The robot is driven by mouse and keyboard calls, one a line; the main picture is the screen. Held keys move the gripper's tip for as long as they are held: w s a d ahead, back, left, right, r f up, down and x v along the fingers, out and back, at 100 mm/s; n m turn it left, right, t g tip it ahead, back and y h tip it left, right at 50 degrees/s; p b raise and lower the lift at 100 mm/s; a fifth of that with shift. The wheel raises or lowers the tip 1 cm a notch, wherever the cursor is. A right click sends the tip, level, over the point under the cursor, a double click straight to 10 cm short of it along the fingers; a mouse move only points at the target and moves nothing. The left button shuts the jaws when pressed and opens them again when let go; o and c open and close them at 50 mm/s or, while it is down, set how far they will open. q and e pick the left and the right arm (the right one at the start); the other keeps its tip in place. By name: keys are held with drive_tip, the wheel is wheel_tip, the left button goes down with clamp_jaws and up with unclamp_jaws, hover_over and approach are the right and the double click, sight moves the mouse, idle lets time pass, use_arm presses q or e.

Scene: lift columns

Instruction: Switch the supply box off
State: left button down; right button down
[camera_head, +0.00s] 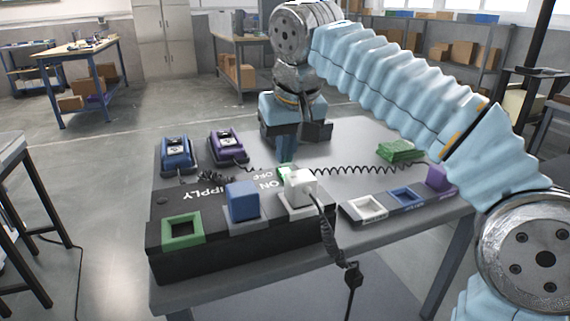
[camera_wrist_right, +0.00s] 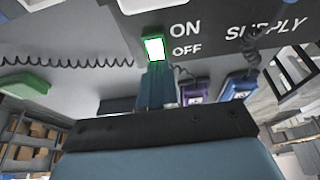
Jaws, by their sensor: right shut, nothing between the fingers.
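The black supply box (camera_head: 160,255) stands on the front left of the table, with "SUPPLY" and "ON"/"OFF" lettering on top. My right gripper (camera_head: 287,158) points down at the switch from the far side, fingers shut and empty. In the right wrist view its fingertips (camera_wrist_right: 156,72) are just by the switch's OFF end; I cannot tell whether they touch. My left gripper is out of view.
A blue plug (camera_head: 242,200) and a white plug (camera_head: 300,187) with a dark cable sit on the box, near an empty green socket (camera_head: 183,230). Blue (camera_head: 176,153) and purple (camera_head: 227,146) devices stand behind. A socket strip (camera_head: 385,209) and green block (camera_head: 401,150) lie right.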

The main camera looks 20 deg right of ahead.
drive_tip(key=shift+x, duration=0.9)
drive_tip(key=shift+s, duration=0.15)
